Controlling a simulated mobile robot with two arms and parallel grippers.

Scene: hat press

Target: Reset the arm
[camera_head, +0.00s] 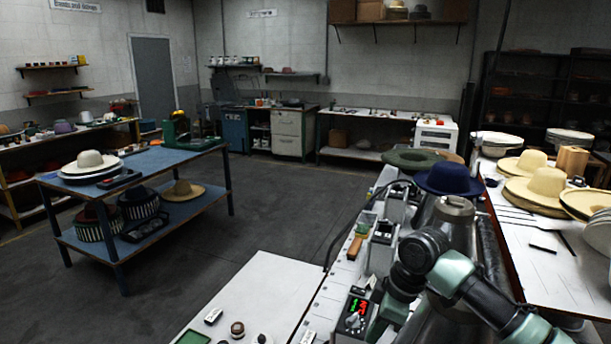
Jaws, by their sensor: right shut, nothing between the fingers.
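My right arm (462,283), pale green and black, comes in from the lower right and bends in front of the hat press machine. My right gripper is shut and empty; its fingertips are hard to make out among the machine parts. A dark blue hat (448,180) sits on top of the press (453,215), just behind and above my arm's bend. A dark green hat (413,159) lies just behind the blue one. My left arm and gripper are out of view.
A white worktable (255,290) with small parts is at the bottom. A table (545,265) with straw hats (545,187) and flat tools is at the right. A blue table (165,158) with hats stands on the left. Open floor (265,205) lies between them.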

